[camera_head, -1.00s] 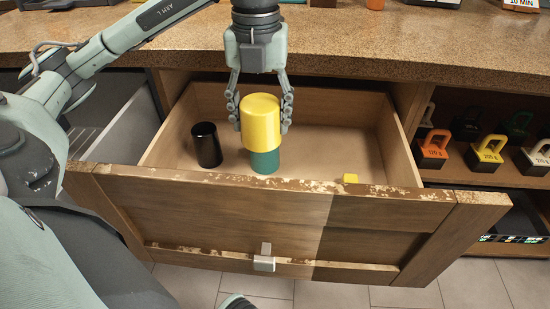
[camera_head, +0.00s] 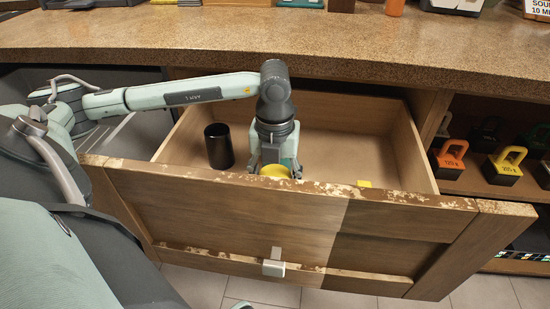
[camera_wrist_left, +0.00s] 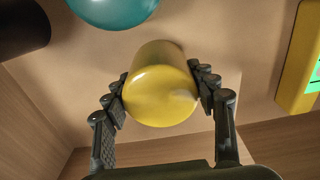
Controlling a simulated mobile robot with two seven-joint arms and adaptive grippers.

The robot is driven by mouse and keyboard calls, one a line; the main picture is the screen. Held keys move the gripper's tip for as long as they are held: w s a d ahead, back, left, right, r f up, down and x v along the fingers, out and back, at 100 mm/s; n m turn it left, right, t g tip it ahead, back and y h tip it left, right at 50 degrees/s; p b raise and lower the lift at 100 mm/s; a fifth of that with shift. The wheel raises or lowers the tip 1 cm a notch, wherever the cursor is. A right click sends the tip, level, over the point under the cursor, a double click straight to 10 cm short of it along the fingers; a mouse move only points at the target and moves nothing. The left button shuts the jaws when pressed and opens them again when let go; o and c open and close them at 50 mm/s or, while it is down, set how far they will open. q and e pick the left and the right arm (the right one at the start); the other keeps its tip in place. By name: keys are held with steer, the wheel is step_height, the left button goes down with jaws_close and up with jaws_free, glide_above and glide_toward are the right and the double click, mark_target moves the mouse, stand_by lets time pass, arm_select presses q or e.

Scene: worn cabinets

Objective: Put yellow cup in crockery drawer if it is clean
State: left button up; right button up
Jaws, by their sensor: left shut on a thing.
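My left gripper (camera_head: 275,172) is down inside the open wooden drawer (camera_head: 225,205), close behind its front panel. It is shut on the yellow cup (camera_wrist_left: 160,95), its fingers on both sides. The yellow cup also shows in the head view (camera_head: 275,171), mostly hidden by the gripper and the drawer front. Its smooth closed end faces the wrist camera, and I see no clear dirt there. I cannot tell whether the cup touches the drawer floor. A black cup (camera_head: 218,146) stands to the left, and a teal cup (camera_wrist_left: 115,8) is close by. My right gripper is out of view.
A small yellow thing (camera_head: 364,184) lies in the drawer's front right; the wrist view shows a green patch on it. The drawer's right side has free floor. The speckled counter (camera_head: 400,50) is above and behind. Handled weights (camera_head: 450,155) stand on a shelf at right.

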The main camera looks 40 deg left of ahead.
arm_select(q)
steer(key=o, duration=1.2)
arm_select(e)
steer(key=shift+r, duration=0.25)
arm_select(q)
steer(key=shift+o, duration=0.2)
steer(key=shift+r, duration=0.15)
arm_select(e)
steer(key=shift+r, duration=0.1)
arm_select(q)
steer(key=shift+r, duration=0.35)
step_height(320, 180, up, 11)
steer(key=shift+f, duration=0.2)
steer(key=shift+r, duration=0.3)
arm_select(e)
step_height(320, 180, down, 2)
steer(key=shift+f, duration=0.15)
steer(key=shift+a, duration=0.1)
